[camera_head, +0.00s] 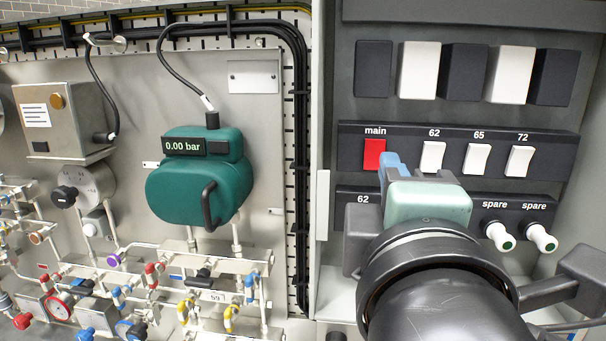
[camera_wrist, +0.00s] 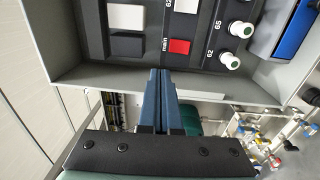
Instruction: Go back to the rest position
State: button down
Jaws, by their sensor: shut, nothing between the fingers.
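My gripper shows in the head view, with its blue fingers (camera_head: 391,166) just right of and below the red main switch (camera_head: 375,154). In the wrist view the blue fingers (camera_wrist: 160,98) lie side by side, shut and empty, pointing toward the switch panel. The red main switch (camera_wrist: 180,47) is a little beyond the fingertips there, and I cannot tell whether there is contact. My pale green gripper body and black wrist hide the lower middle of the panel in the head view.
White switches 62 (camera_head: 433,157), 65 (camera_head: 477,159) and 72 (camera_head: 519,161) sit in the same row. Two white spare knobs (camera_head: 499,236) are right of my wrist. The cabinet's left edge (camera_head: 322,240) is close by. A green gauge (camera_head: 198,180) reads 0.00 bar, above several pipes and valves.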

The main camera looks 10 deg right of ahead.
jog(key=s+a+r+m+t+y+b, duration=0.2)
jog(key=s+a+r+m+t+y, duration=0.2)
jog(key=a+r+m+t, duration=0.5)
jog(key=a+m+y, duration=0.1)
jog(key=a+m, duration=0.2)
jog(key=m, duration=0.2)
jog(key=shift+s+a+r+m+t+b, duration=0.2)
jog(key=shift+s+r+m+t+b, duration=0.1)
jog(key=shift+s+m+b, duration=0.1)
